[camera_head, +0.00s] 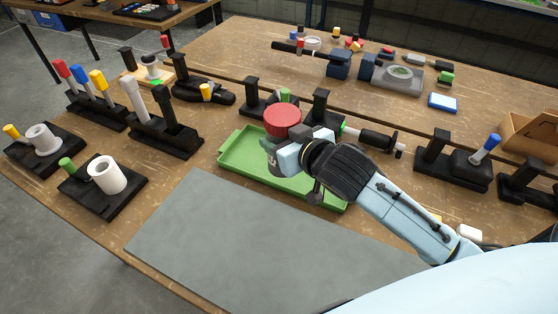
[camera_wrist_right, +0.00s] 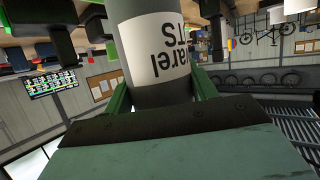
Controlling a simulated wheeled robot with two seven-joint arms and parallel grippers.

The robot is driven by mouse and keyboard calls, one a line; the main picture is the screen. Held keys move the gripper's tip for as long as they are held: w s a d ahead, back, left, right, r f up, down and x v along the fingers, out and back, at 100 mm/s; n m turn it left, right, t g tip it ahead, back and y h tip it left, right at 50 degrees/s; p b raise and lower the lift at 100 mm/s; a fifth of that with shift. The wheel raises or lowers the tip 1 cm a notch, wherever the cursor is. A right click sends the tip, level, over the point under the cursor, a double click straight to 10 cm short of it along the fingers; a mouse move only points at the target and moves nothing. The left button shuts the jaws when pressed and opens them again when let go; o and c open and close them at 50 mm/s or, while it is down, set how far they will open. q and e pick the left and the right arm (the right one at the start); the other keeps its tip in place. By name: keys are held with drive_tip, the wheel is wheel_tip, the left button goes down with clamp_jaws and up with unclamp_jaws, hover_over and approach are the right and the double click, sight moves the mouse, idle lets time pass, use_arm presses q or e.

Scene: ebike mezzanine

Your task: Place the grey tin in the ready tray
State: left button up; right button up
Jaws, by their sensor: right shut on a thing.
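My right gripper (camera_head: 284,150) is shut on the grey tin, which has a red lid (camera_head: 283,120) and stands about upright over the green tray (camera_head: 237,158). In the right wrist view the grey tin (camera_wrist_right: 158,94) with a white printed label sits between the two fingers. The tray is a shallow green tray on the bench, and the tin and my right arm hide part of it. I cannot tell whether the tin's base touches the tray. My left gripper is not in view.
A grey mat (camera_head: 230,235) lies clear in front of the tray. Black stands with tools (camera_head: 165,130) are at the left, and more black holders (camera_head: 322,105) stand right behind the tray. A black holder (camera_head: 450,165) and a cardboard box (camera_head: 530,130) are at the right.

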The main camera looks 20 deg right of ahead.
drive_tip(key=w+d+r+n+y+p, duration=0.2)
drive_tip(key=w+d+r+p, duration=0.1)
drive_tip(key=w+d, duration=0.25)
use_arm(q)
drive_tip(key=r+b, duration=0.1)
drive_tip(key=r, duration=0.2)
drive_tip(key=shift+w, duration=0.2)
use_arm(e)
wheel_tip(320, 180, down, 10)
drive_tip(key=shift+w+a+g, duration=0.15)
drive_tip(key=shift+a+g, duration=0.15)
drive_tip(key=shift+a, duration=0.15)
drive_tip(key=shift+f, duration=0.15)
drive_tip(key=o, duration=1.2)
drive_tip(key=shift+f, duration=0.1)
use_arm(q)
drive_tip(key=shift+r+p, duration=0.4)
use_arm(e)
drive_tip(key=v, duration=1.2)
